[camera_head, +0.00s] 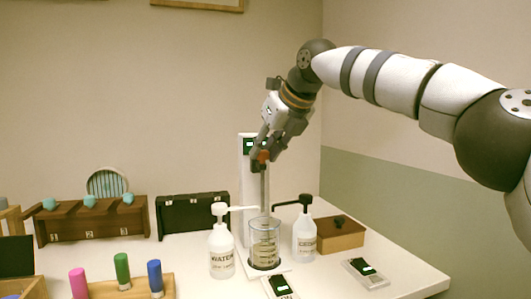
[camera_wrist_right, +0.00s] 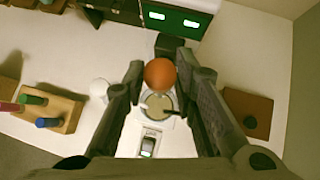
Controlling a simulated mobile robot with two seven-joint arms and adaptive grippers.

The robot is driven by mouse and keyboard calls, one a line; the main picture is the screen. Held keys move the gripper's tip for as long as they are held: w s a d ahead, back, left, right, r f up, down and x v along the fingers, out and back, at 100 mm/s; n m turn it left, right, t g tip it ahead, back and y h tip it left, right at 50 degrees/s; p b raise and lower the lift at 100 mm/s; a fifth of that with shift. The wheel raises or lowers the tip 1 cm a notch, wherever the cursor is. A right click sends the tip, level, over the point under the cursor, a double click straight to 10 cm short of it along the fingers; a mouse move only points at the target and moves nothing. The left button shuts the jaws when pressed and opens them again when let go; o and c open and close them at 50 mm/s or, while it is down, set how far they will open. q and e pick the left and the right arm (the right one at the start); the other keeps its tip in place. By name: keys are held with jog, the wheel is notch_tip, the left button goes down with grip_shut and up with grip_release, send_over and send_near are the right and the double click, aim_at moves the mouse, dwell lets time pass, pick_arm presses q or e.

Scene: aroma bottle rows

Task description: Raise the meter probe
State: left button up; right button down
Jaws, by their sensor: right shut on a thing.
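My right gripper (camera_head: 262,161) is shut on the orange knob (camera_head: 264,156) at the top of the meter probe. In the right wrist view the round orange knob (camera_wrist_right: 160,73) sits between the two fingertips (camera_wrist_right: 162,76). The probe's grey shaft (camera_head: 264,190) hangs upright below the gripper, over the glass beaker (camera_head: 264,243). Its lower end reaches the beaker; I cannot tell how deep. The white meter column (camera_head: 249,180) with a green display stands right behind. My left gripper is not in view.
A WATER pump bottle (camera_head: 221,252) stands left of the beaker and another pump bottle (camera_head: 304,238) right of it. A brown box (camera_head: 339,234), small display devices (camera_head: 365,272), a black case (camera_head: 194,215) and a wooden rack (camera_head: 90,218) stand around. Coloured pegs are at front left.

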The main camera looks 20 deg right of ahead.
jog(key=c, duration=1.4)
grip_release()
jog(key=shift+r, duration=0.35)
jog(key=shift+o, duration=0.5)
jog(key=shift+f, duration=0.1)
jog(key=v, duration=1.2)
